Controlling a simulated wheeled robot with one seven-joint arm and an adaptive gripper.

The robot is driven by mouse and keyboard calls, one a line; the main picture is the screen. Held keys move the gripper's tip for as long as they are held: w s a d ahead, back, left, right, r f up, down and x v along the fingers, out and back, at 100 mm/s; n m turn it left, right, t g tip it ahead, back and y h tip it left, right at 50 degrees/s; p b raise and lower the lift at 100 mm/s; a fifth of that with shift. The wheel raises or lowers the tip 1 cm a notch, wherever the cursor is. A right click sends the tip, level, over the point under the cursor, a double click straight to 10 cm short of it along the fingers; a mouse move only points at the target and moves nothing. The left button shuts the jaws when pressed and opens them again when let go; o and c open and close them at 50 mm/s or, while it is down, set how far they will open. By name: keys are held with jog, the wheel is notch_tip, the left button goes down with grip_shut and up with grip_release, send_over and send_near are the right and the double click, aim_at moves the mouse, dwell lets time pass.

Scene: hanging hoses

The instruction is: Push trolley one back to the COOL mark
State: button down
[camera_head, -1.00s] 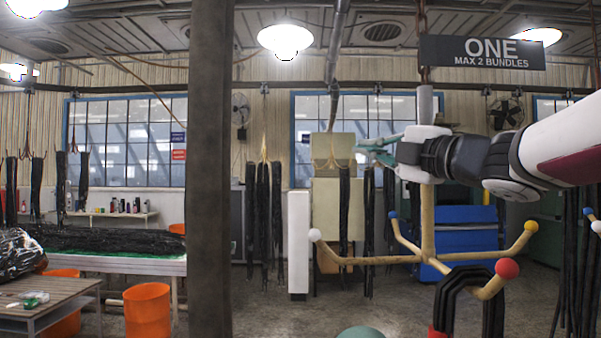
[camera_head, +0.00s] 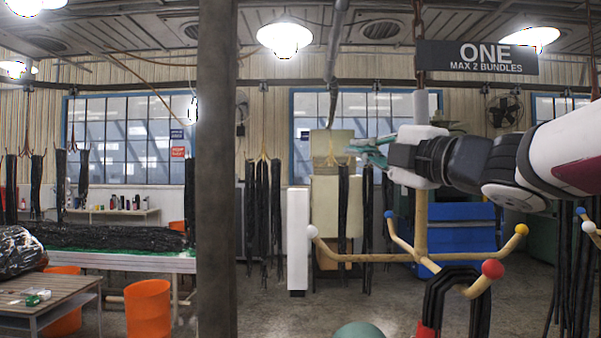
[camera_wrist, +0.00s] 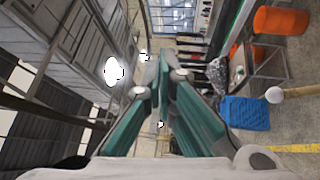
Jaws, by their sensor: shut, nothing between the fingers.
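Trolley one hangs below the dark sign (camera_head: 478,57) reading "ONE, MAX 2 BUNDLES". It has a tan post (camera_head: 421,220) and tan arms tipped with coloured balls, among them a red ball (camera_head: 493,269), a yellow ball (camera_head: 521,230) and a white ball (camera_head: 312,232). A black hose bundle (camera_head: 437,300) hangs on its near arm. My gripper (camera_head: 352,146) is shut and empty, reaching left across the upper post; I cannot tell whether my arm touches it. In the wrist view the teal fingers (camera_wrist: 163,62) meet at their tips. No COOL mark is readable.
A dark pillar (camera_head: 216,180) stands left of the trolley. Black hoses (camera_head: 263,205) hang further back. A table with black hoses (camera_head: 120,262) and orange bins (camera_head: 148,307) are at left. Other hoses (camera_head: 577,270) hang at right. Floor shows between pillar and trolley.

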jog(key=s, duration=0.5)
jog(key=shift+s, duration=0.15)
jog(key=shift+s, duration=0.1)
dwell(0.4)
